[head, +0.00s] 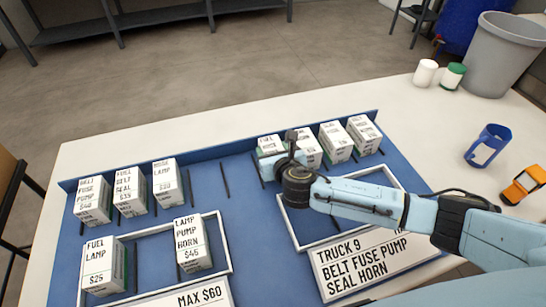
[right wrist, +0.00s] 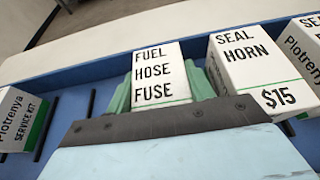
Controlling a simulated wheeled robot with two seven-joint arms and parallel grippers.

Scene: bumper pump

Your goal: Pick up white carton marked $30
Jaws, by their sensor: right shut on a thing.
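My right gripper (head: 280,165) is at the back row on the blue board. It is shut on a white carton (head: 269,144) lettered FUEL HOSE FUSE. In the right wrist view the green fingers (right wrist: 160,88) stand on both sides of this carton (right wrist: 160,65). The gripper body hides its lower front, so no price shows on it. No $30 mark is readable on any carton in view. The SEAL HORN carton (right wrist: 255,65), marked $15, stands close to its right. My left gripper is not in view.
More cartons stand right (head: 335,140) and left (head: 130,190) in the back row. A left frame (head: 228,255) holds FUEL LAMP $25 (head: 103,267) and LAMP PUMP HORN $45 (head: 191,243). My right arm crosses the right frame (head: 296,236). A blue cup (head: 487,146) stands right.

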